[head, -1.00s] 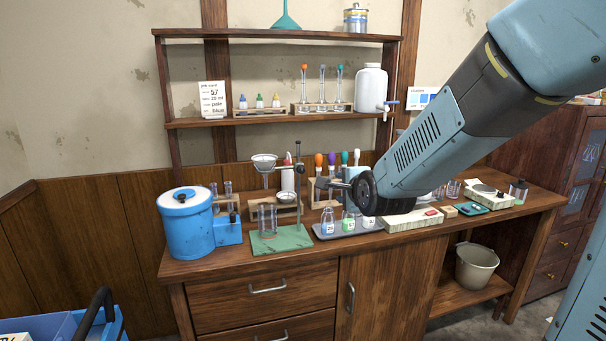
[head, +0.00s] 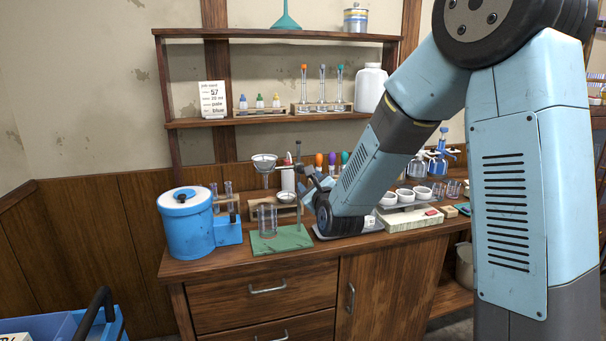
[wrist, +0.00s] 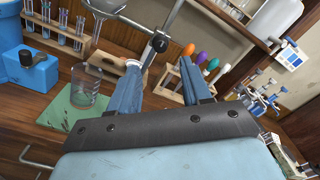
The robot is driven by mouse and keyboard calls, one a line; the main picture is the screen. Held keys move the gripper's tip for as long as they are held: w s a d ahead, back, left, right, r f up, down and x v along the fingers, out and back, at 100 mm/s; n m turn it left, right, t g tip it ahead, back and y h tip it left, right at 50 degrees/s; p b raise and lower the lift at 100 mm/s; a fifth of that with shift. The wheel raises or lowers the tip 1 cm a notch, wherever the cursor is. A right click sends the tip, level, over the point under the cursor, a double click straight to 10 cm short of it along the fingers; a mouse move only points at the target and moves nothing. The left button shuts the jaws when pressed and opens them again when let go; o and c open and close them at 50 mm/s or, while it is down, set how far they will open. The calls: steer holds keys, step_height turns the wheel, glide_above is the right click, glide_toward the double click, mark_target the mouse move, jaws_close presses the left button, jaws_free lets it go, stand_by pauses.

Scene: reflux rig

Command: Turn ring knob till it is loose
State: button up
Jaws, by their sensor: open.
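The ring stand has a green base (head: 283,240) with an upright metal rod (head: 298,150), which slants in the wrist view (wrist: 171,18). A dark ring knob (wrist: 159,43) sits on the rod in the wrist view. It lies just beyond my fingertips, roughly centred between them. A funnel (head: 264,161) is held left of the rod, and it also shows in the wrist view (wrist: 106,8). My gripper (wrist: 160,66) is open, with its two blue fingers apart and nothing seen between them. In the head view, my gripper (head: 309,185) is close to the rod, and the knob is hard to make out.
A glass beaker (wrist: 90,85) stands on the green base. A blue drum (head: 186,224) is at left. A rack with coloured droppers (wrist: 205,62) stands just right of the rod. White bowls (head: 405,195) and blue bottles (head: 437,163) are further right.

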mark_target(302, 171)
steer(key=x, duration=0.8)
steer(key=shift+w, duration=0.2)
jaws_close()
